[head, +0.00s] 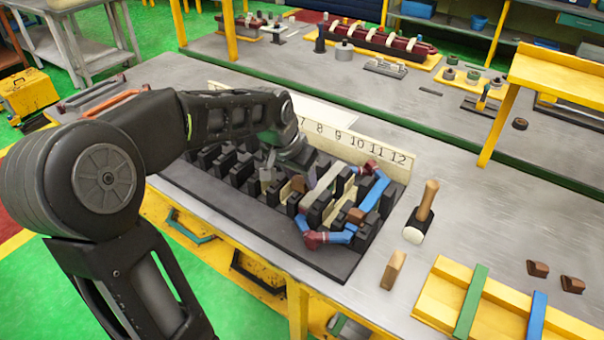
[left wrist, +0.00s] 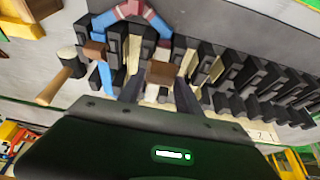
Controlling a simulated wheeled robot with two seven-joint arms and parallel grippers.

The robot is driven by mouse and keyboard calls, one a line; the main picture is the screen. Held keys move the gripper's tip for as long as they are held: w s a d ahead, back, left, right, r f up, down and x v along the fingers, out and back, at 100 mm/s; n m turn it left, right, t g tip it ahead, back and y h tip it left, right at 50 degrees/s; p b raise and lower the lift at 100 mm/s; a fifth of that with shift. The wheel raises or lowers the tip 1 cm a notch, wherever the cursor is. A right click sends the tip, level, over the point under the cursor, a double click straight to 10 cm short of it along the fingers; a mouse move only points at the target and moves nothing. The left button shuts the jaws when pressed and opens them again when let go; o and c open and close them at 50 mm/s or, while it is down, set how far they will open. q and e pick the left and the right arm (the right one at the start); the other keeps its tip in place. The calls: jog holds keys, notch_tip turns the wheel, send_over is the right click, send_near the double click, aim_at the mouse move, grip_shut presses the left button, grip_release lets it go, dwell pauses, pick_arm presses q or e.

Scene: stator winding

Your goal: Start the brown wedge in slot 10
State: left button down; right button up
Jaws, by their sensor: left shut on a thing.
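The stator block (head: 285,237) is dark, with rows of black teeth and cream slot liners. My left gripper (head: 290,180) is over its middle, shut on a brown wedge (head: 299,184). In the left wrist view the wedge (left wrist: 161,73) sits between the two fingertips (left wrist: 158,92), over the teeth and near a cream liner. Whether it touches the slot, and which slot number it is over, I cannot tell. A blue and dark red coil (head: 372,196) lies in the slots to the right. Another brown wedge (head: 355,215) is at the coil. My right gripper is not in view.
A cream number strip (head: 375,147) stands behind the block; my arm hides its low numbers. On the right are a mallet (head: 424,209), a tan wooden block (head: 393,270), two loose brown wedges (head: 537,268) and a yellow rack (head: 435,297). Bare grey bench lies between them.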

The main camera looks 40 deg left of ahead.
aim_at(299, 187)
pick_arm(q)
jog(key=shift+f, duration=0.25)
jog(key=shift+f+b, duration=1.55)
jog(key=shift+f, duration=0.5)
jog(key=shift+f+b, duration=0.9)
jog(key=shift+f, duration=0.15)
jog(key=shift+f, duration=0.15)
jog(key=shift+w, duration=0.35)
jog(key=c, duration=0.7)
grip_release()
jog(key=shift+c, duration=0.2)
